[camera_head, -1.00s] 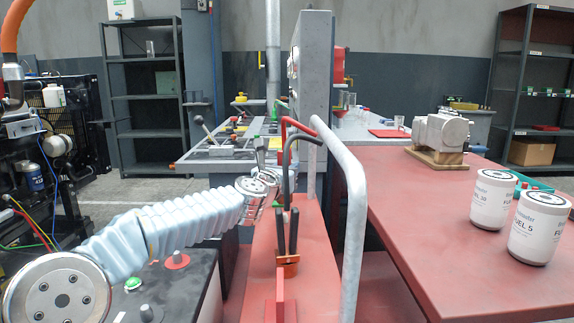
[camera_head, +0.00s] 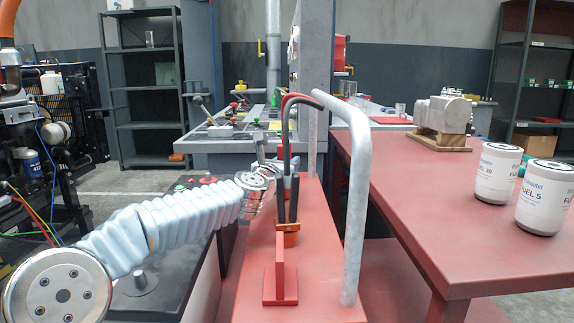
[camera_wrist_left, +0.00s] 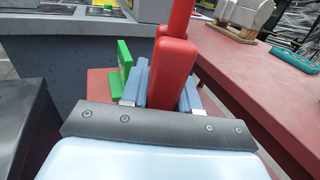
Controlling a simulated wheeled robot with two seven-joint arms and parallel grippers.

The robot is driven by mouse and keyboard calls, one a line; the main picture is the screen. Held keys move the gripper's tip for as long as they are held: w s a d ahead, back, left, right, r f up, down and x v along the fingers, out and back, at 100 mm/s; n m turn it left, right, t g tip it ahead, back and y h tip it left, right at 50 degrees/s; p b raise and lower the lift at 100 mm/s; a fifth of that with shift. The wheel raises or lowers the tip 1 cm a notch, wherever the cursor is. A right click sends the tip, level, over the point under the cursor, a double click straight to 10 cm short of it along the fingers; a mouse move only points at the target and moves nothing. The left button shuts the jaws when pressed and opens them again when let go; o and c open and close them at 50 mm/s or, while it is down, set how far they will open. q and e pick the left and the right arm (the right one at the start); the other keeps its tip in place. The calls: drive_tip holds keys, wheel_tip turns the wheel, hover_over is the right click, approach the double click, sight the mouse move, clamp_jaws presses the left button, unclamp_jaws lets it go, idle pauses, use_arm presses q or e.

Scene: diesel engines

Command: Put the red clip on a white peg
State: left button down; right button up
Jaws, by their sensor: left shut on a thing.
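The red clip (camera_wrist_left: 172,75) stands upright between the blue fingers of my left gripper (camera_wrist_left: 165,90) in the left wrist view. These fingers are shut on it. In the head view my left gripper (camera_head: 262,176) is above the red deck, left of a bent grey pipe; its fingertips and the clip's body are largely hidden there. A red cable (camera_head: 290,99) arches over beside a black one. Dark upright handles (camera_head: 293,200) stand at an orange block just right of the gripper. I cannot make out a white peg. My right gripper is not in view.
The bent grey pipe (camera_head: 358,190) rises from the red deck (camera_head: 315,270) close to the right. A red bracket (camera_head: 281,275) stands on the deck in front. The red table (camera_head: 425,220) at right holds white fuel cans (camera_head: 545,195). A dark console lies below my arm.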

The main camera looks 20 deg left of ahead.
use_arm(q)
drive_tip(key=c, duration=0.8)
unclamp_jaws()
drive_tip(key=shift+o, duration=0.2)
drive_tip(key=s+b, duration=0.1)
drive_tip(key=s, duration=0.3)
drive_tip(key=s+a+b, duration=0.1)
drive_tip(key=s+b, duration=0.1)
drive_tip(key=s, duration=0.2)
drive_tip(key=s+b, duration=0.2)
drive_tip(key=s, duration=0.3)
drive_tip(key=shift+a, duration=0.2)
drive_tip(key=shift+s, duration=0.45)
